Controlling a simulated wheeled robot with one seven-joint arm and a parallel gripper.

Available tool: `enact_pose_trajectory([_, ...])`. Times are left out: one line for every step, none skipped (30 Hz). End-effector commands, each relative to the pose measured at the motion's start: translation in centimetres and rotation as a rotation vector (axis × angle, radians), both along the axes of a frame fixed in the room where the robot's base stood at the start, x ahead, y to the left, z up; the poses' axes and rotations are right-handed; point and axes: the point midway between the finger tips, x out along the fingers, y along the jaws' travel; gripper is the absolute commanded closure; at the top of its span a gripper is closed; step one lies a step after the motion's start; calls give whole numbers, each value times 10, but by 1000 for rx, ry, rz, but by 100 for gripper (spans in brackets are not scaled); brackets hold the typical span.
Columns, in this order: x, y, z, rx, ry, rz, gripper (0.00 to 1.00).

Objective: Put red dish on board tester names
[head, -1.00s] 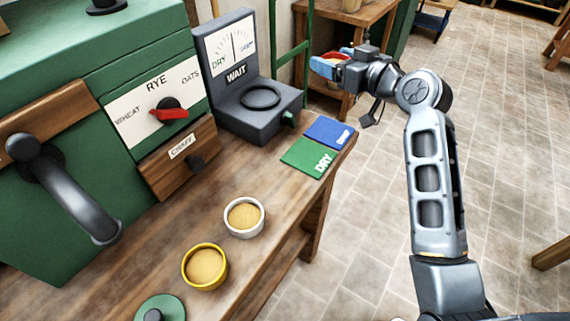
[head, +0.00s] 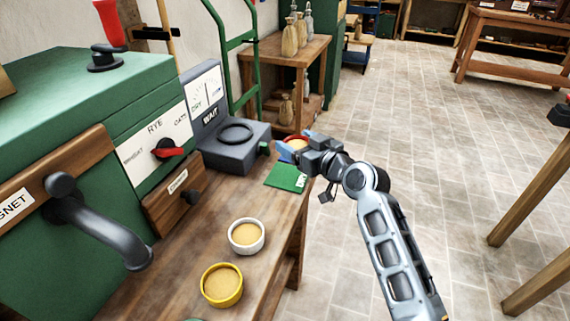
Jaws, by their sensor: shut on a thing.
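My gripper (head: 295,148) is shut on the red dish (head: 296,140), which has pale grain in it. It holds the dish at the far end of the bench, close to the tester's right side. The grey tester (head: 235,150) has a round black ring on top, a dial with DRY at its left, and a sign reading WAIT. The green board (head: 287,177) marked DRY lies on the bench in front of the gripper. Whether the dish is above or touching a board cannot be told.
A white dish (head: 246,236) and a yellow dish (head: 221,286), both with grain, stand on the bench (head: 190,255). A green machine (head: 90,130) with a curved handle fills the left. A side table (head: 290,48) with sacks stands behind.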

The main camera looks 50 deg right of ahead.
Motion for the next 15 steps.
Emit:
enact_pose_trajectory([4, 9, -5, 2, 3, 3, 63])
enact_pose_trajectory([6, 13, -7, 2, 2, 2, 63])
enact_pose_trajectory([9, 17, -10, 2, 2, 2, 63])
enact_pose_trajectory([11, 19, -12, 1, 1, 1, 63])
enact_pose_trajectory([12, 22, -14, 1, 1, 1, 63])
enact_pose_trajectory([14, 24, -16, 0, 1, 1, 63])
enact_pose_trajectory([14, 25, -17, 0, 0, 0, 63])
enact_pose_trajectory([15, 26, -18, 0, -1, 0, 63])
enact_pose_trajectory([15, 27, -20, 0, -1, -1, 63])
enact_pose_trajectory([15, 27, -24, 0, 0, 0, 63])
enact_pose_trajectory([15, 27, -28, 2, 0, 0, 63])
enact_pose_trajectory([15, 27, -34, 2, 1, 0, 63])
enact_pose_trajectory([15, 27, -39, 2, 1, -1, 63])
enact_pose_trajectory([15, 27, -43, 3, 1, -1, 63])
enact_pose_trajectory([15, 27, -49, 2, 1, 0, 63])
